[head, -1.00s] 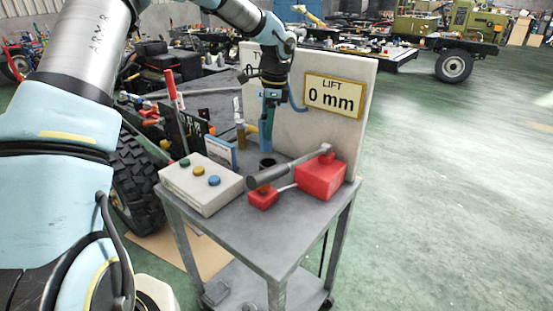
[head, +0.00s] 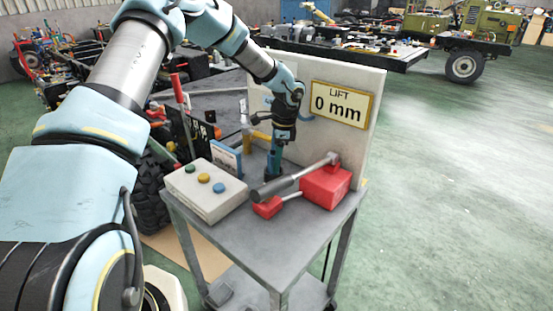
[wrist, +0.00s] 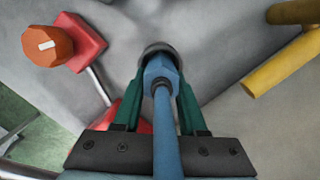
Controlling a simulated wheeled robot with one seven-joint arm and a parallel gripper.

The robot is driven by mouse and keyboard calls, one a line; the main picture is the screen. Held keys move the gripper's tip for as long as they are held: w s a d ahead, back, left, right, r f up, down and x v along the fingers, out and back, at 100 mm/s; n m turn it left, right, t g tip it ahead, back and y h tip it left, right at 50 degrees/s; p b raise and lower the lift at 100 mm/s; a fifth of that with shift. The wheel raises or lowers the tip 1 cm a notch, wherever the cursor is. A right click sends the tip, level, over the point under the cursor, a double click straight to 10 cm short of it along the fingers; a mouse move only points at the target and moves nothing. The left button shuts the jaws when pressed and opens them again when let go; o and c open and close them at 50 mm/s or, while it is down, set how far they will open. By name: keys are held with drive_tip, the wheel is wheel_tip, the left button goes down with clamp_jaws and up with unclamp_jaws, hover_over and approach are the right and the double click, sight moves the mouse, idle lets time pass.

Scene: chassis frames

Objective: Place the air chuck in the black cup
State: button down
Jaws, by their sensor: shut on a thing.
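The air chuck (wrist: 163,125) is a blue tool with a long round body and a faceted head. My gripper (wrist: 162,84) is shut on it, with a green finger on each side; my gripper also shows in the head view (head: 275,155). The black cup (wrist: 157,48) shows only as a dark rounded rim behind the chuck's head, and in the head view it is a small dark shape (head: 271,176) on the cart top under my gripper. The chuck's head overlaps the cup in the wrist view; I cannot tell how deep it sits.
A lever with a dark grip (head: 272,190) and a red block (head: 325,187) stand close in front and right of the cup. A white button box (head: 206,190) is at left. A yellow pipe (head: 258,137) and an upright LIFT panel (head: 350,130) are behind. The cart's front (head: 262,240) is clear.

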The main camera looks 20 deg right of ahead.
drive_tip(key=shift+c, duration=2.3)
unclamp_jaws()
wheel_tip(320, 180, up, 12)
drive_tip(key=d+b, duration=0.2)
drive_tip(key=b, duration=0.1)
drive_tip(key=s+a+n, duration=0.4)
drive_tip(key=a+n, duration=0.3)
drive_tip(key=a, duration=0.5)
drive_tip(key=s+a+n+h, duration=0.1)
drive_tip(key=s+a+n, duration=0.4)
drive_tip(key=a, duration=0.7)
drive_tip(key=s+a+n+t, duration=0.1)
drive_tip(key=s+a+n, duration=0.3)
drive_tip(key=a+n, duration=0.5)
drive_tip(key=a, duration=0.3)
drive_tip(key=shift+s+a+f+h, duration=0.2)
drive_tip(key=shift+a+f+h, duration=0.1)
drive_tip(key=shift+a, duration=0.1)
